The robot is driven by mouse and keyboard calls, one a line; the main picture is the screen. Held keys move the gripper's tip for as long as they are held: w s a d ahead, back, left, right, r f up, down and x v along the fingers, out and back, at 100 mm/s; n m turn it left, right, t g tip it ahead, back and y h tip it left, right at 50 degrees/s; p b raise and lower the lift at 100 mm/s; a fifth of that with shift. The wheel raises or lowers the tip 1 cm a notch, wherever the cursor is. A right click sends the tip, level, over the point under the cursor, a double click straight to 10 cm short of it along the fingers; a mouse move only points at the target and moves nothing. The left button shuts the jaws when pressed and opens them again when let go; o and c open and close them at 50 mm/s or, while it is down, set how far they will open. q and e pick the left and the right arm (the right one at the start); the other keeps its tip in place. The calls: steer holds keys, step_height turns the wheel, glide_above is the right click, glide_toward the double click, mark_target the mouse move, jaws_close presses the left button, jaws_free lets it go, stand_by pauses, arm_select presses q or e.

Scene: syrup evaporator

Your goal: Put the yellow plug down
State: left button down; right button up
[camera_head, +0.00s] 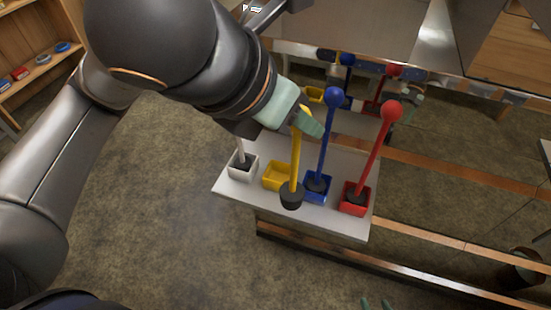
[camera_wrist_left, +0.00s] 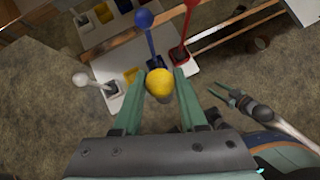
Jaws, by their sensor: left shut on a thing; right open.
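My left gripper (camera_head: 305,120) is shut on the ball top of the yellow plug (camera_head: 296,160), whose yellow rod runs down to a dark round foot. The ball also shows between the fingers in the left wrist view (camera_wrist_left: 159,83). The foot appears in front of the yellow box (camera_head: 272,184) and close beside the blue box (camera_head: 318,197), seemingly above the shelf; its exact height is unclear. The yellow box looks empty. My right gripper (camera_head: 377,303) is open and empty at the bottom edge of the head view, and shows in the left wrist view (camera_wrist_left: 238,98).
A blue plug (camera_head: 327,135) stands in the blue box, a red plug (camera_head: 375,150) in the red box (camera_head: 354,206), and a white plug (camera_wrist_left: 82,79) in the white box (camera_head: 241,174). The boxes line a pale shelf (camera_head: 330,222). The metal evaporator (camera_head: 350,30) rises behind.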

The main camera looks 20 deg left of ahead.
arm_select(q)
steer(key=w+a+f, duration=0.6)
steer(key=w+f, duration=0.6)
steer(key=shift+f+b, duration=0.35)
steer(key=shift+f, duration=0.05)
steer(key=shift+f, duration=0.2)
steer(key=c, duration=0.9)
jaws_free()
steer(key=o, duration=0.4)
steer(key=shift+o, duration=0.2)
